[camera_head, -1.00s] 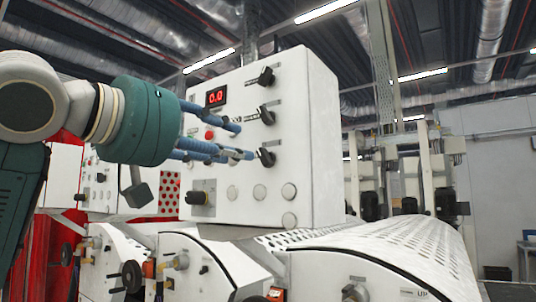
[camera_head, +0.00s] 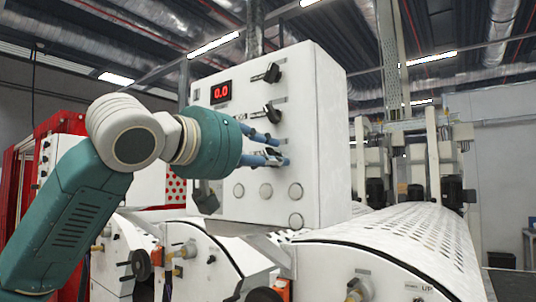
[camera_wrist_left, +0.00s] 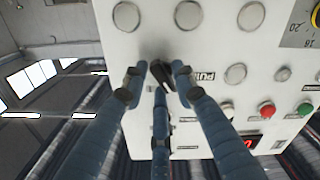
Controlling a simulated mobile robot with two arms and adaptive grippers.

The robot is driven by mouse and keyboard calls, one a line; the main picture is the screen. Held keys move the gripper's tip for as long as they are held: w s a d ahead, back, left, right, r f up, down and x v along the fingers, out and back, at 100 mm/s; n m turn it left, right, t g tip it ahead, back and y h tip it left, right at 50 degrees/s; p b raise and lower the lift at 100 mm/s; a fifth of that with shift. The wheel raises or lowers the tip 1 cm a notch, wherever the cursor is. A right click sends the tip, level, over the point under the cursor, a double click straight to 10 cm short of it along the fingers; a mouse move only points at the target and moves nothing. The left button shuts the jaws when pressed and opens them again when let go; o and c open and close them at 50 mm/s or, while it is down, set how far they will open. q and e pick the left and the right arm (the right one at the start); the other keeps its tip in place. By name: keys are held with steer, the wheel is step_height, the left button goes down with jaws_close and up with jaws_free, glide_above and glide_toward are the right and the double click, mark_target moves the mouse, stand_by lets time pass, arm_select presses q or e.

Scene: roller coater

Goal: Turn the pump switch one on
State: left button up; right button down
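A white control panel (camera_head: 310,130) with a red 0.0 display (camera_head: 221,92) carries black rotary switches in a column at its right side. The top switch (camera_head: 272,73) and the middle switch (camera_head: 272,113) are clear of my gripper. The lowest switch is mostly hidden behind my fingers in the head view. In the left wrist view this black switch (camera_wrist_left: 161,71) sits between my blue fingertips, beside a label that seems to read PUMP (camera_wrist_left: 207,76). My left gripper (camera_head: 280,153) is open around it, fingers apart; contact cannot be made out. My right gripper is not in view.
Round blank caps (camera_head: 266,190) lie just below the switch on the panel. A red button (camera_wrist_left: 267,109) and a green button (camera_wrist_left: 304,109) show in the wrist view. A perforated white roller cover (camera_head: 420,243) stands in front at the right.

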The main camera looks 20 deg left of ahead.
arm_select(q)
jaws_close()
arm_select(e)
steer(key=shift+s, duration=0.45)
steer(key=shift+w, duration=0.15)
arm_select(q)
steer(key=shift+d+m+p, duration=0.1)
steer(key=shift+m+p, duration=0.35)
steer(key=shift+m, duration=0.75)
steer(key=shift+f+m+p, duration=0.15)
steer(key=shift+m+p, duration=1.75)
steer(key=shift+m, duration=2.9)
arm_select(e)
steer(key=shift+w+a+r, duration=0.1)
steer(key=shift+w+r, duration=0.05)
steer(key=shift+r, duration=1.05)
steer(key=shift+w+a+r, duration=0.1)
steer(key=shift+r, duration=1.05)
